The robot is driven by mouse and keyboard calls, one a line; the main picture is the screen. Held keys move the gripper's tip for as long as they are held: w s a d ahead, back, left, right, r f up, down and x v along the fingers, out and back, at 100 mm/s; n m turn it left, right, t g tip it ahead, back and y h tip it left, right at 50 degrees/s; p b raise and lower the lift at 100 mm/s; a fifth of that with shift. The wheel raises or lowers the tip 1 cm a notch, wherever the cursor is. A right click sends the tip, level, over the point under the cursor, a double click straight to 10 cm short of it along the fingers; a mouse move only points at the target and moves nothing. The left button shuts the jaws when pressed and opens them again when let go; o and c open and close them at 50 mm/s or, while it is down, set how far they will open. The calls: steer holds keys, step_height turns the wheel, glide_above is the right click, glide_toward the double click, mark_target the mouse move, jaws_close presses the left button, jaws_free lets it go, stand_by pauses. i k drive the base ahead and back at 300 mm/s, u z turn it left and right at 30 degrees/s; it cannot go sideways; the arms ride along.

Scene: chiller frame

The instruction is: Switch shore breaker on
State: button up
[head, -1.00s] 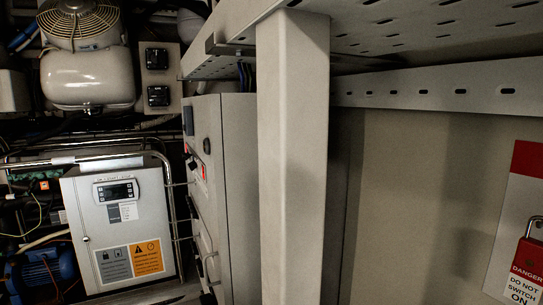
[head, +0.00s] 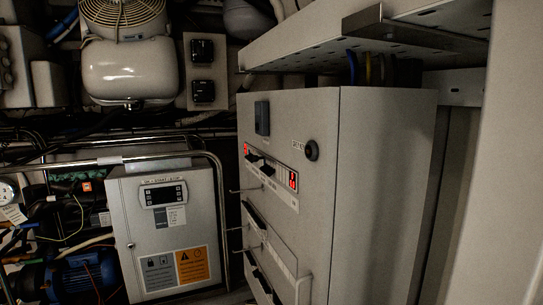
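A tall grey electrical cabinet (head: 375,190) stands right of centre in the head view. Its front face, seen at a slant, carries a strip with black breaker levers (head: 262,163) between two small red displays. A black round knob (head: 311,150) and a dark rectangular device (head: 262,117) sit above the strip. More black handles (head: 254,219) show lower on the face. The labels are too small to read, so I cannot tell which is the shore breaker or how it is set. My gripper is not in view.
A perforated tray (head: 300,45) runs over the cabinet. A pale upright (head: 505,170) fills the right edge.

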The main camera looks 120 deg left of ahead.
mark_target(249, 159)
steer(key=z, duration=0.05)
steer(key=k, duration=1.7)
steer(key=u, duration=2.75)
steer(key=i, duration=1)
steer(key=u, duration=0.4)
steer(key=k, duration=0.5)
steer(key=u, duration=0.3)
